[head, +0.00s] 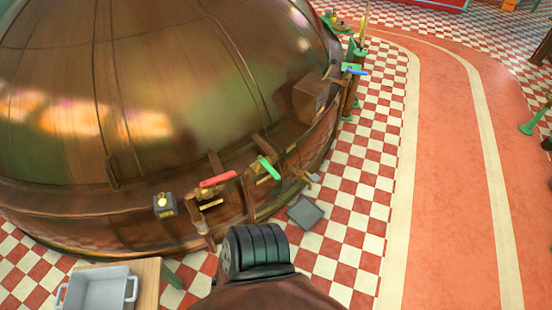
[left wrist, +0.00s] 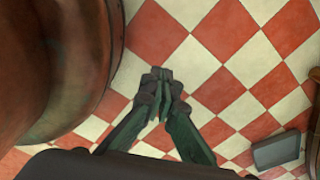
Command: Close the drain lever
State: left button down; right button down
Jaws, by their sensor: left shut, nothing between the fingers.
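A large copper kettle (head: 140,90) fills the left of the head view. Low on its side are a red-handled lever (head: 218,179) and a green-handled lever (head: 268,168), each beside brass fittings. I cannot tell which of them is the drain lever, or its exact setting. My left gripper (left wrist: 160,82) is shut and empty above the tiled floor in the left wrist view, with the curved kettle side (left wrist: 60,60) to its left. It touches neither lever in that view. My right gripper is in neither view.
A dark grey box with a yellow light (head: 165,204) sits on the kettle's rim. A grey bin (head: 98,288) stands on a wooden table (head: 148,275) at bottom left. A flat grey panel (head: 305,213) lies on the checkered floor. The red walkway (head: 445,170) at right is clear.

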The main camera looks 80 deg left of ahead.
aim_at(209, 182)
jog(key=u, duration=3.25)
jog(key=k, duration=0.65)
jog(key=z, duration=0.2)
jog(key=i, duration=1.2)
jog(key=u, duration=0.65)
